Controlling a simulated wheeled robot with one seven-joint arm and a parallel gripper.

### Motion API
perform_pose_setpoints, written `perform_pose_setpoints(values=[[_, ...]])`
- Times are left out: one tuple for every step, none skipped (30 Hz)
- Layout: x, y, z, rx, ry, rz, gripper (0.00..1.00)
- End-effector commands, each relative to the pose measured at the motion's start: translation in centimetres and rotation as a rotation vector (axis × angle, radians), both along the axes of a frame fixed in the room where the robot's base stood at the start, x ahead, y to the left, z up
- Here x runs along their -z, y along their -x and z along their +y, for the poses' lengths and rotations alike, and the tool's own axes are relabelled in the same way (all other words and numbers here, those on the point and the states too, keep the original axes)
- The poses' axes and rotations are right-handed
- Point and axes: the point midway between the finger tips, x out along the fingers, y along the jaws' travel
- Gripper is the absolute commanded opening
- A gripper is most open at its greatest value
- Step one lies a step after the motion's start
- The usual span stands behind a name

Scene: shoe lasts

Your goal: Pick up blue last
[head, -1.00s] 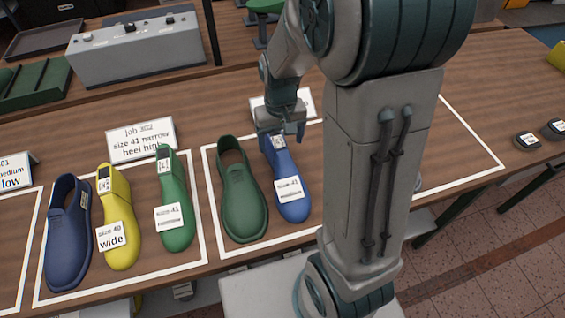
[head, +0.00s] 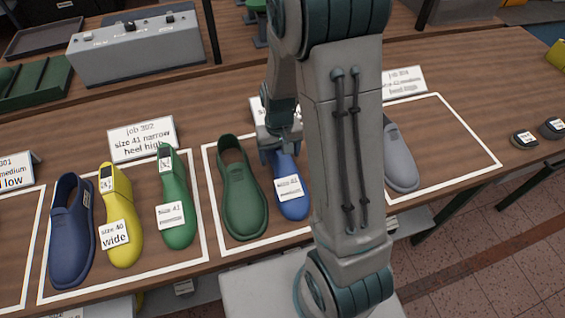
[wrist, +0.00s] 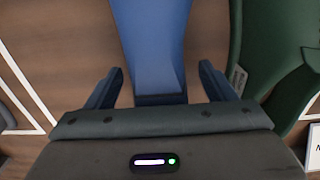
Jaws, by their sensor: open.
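The blue last (head: 291,201) lies on the table beside a dark green shoe (head: 242,196), with a white size 41 label on it. Its upper part is hidden behind my gripper (head: 279,153) in the head view. In the wrist view the blue last (wrist: 152,42) runs down between the two fingers of my gripper (wrist: 160,88). The fingers stand apart, one on each side, with gaps to the last. My gripper is open and holds nothing.
The green shoe also shows close at the right in the wrist view (wrist: 285,60). A green last (head: 176,205), a yellow last (head: 120,225) and a navy shoe (head: 70,235) stand to the left.

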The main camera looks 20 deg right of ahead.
Motion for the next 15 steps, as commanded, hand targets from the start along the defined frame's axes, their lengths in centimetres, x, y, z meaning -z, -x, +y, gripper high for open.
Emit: perform_pose_setpoints(values=[[-0.01,0.00,0.00,0.000,0.000,0.000,0.74],[-0.01,0.00,0.00,0.000,0.000,0.000,0.66],[-0.01,0.00,0.01,0.000,0.000,0.000,0.55],[-0.02,-0.01,0.01,0.000,0.000,0.000,0.46],[-0.02,-0.01,0.01,0.000,0.000,0.000,0.38],[-0.02,-0.01,0.01,0.000,0.000,0.000,0.27],[-0.03,-0.01,0.01,0.000,0.000,0.000,0.19],[-0.03,-0.01,0.01,0.000,0.000,0.000,0.10],[-0.09,-0.05,0.01,0.000,0.000,-0.001,0.07],[-0.09,-0.05,0.01,0.000,0.000,-0.001,0.07],[-0.10,-0.05,0.00,0.000,0.000,-0.001,0.07],[-0.10,-0.05,0.01,0.000,0.000,-0.001,0.07],[-0.10,-0.05,0.01,0.000,0.000,-0.001,0.07],[-0.10,-0.05,0.01,0.000,0.000,-0.001,0.07],[-0.12,-0.05,0.01,0.000,0.000,-0.001,0.07]])
